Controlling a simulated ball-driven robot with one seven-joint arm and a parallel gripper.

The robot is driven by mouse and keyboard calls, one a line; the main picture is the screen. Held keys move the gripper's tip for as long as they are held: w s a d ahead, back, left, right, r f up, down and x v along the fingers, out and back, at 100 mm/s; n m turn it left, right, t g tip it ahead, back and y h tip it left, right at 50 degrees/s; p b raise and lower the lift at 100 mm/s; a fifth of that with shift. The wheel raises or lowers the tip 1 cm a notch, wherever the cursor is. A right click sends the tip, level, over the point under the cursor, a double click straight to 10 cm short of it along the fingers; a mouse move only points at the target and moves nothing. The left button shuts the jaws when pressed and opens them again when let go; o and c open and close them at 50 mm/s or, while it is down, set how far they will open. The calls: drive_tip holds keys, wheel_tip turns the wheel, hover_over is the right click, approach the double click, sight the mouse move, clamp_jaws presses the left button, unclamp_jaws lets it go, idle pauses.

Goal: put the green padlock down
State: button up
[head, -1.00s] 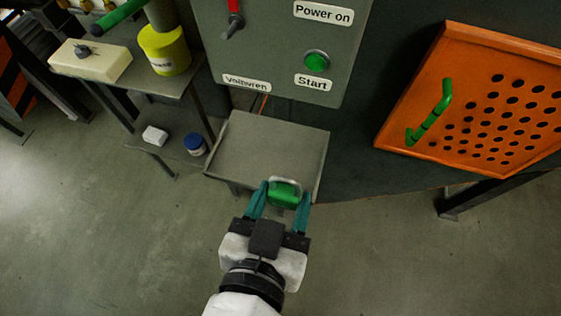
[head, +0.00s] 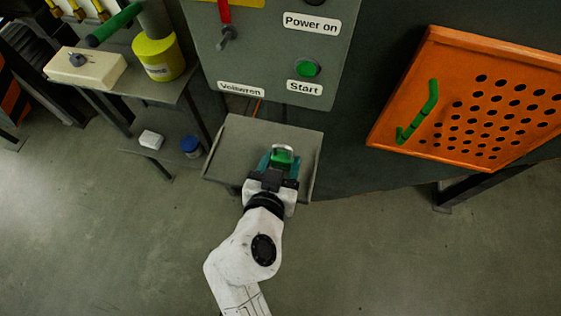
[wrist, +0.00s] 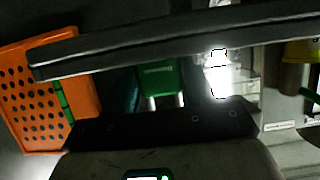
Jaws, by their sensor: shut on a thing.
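The green padlock (head: 281,158) with its pale shackle is between the teal fingers of my gripper (head: 280,160) in the head view. My gripper is shut on it. The padlock is over the small grey shelf (head: 231,150) below the control panel; I cannot tell whether it touches the surface. In the wrist view the padlock's green body (wrist: 160,78) shows in the middle, partly dark, with a finger beside it.
The grey control panel (head: 272,62) with a green Start button rises behind the shelf. An orange perforated panel (head: 398,105) with a green handle is at the right. A side table (head: 125,103) at the left bears a yellow container (head: 158,58). The shelf's left part is clear.

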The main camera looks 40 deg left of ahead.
drive_tip(key=shift+f, duration=0.3)
drive_tip(key=shift+f, duration=0.15)
drive_tip(key=o, duration=1.1)
drive_tip(key=shift+r, duration=0.25)
drive_tip(key=b+v, duration=0.1)
drive_tip(key=v, duration=1.1)
drive_tip(key=shift+f+b, duration=0.1)
drive_tip(key=shift+b, duration=0.3)
